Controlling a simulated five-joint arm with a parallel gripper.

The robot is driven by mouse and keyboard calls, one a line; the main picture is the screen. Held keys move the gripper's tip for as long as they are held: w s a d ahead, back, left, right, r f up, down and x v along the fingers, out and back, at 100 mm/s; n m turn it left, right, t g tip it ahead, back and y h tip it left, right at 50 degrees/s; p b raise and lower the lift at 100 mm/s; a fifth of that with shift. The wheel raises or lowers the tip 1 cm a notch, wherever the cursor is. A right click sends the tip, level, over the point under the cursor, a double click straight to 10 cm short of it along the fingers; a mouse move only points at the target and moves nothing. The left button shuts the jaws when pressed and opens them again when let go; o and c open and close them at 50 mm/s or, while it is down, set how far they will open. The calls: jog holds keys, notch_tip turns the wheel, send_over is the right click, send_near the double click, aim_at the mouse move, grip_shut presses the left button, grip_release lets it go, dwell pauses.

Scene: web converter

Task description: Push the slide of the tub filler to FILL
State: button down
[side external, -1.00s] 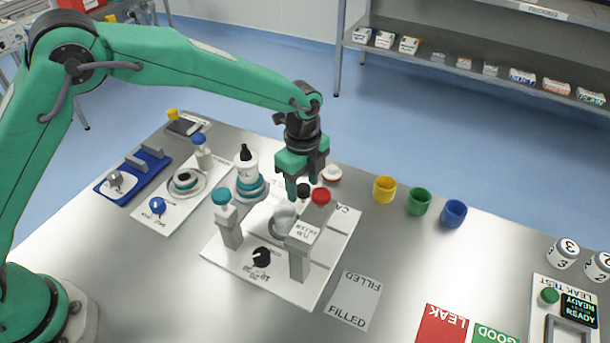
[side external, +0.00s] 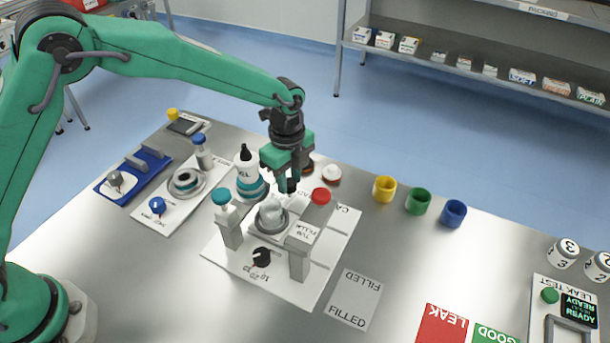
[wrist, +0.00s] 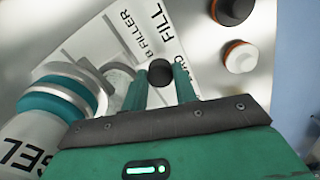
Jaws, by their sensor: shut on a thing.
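The tub filler (side external: 235,252) is a white plate with a grey bridge, whose top carries a label and a red cap (side external: 321,196). My gripper (side external: 291,185) is low at the plate's far side. In the wrist view its fingers (wrist: 160,88) are shut on the black round slide knob (wrist: 160,72). A whitish tub (side external: 271,212) sits in a grey ring left of the bridge. The rest of the slide is largely hidden.
A teal-banded bottle (side external: 247,172) stands close to the left of my gripper. A teal-capped post (side external: 223,215) and a black dial (side external: 262,256) are on the near side. Yellow, green and blue cups (side external: 419,200) stand to the right.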

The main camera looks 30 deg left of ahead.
jog(key=shift+a, duration=0.35)
jog(key=c, duration=1.1)
grip_release()
jog(key=shift+r, duration=0.15)
jog(key=shift+r, duration=3.8)
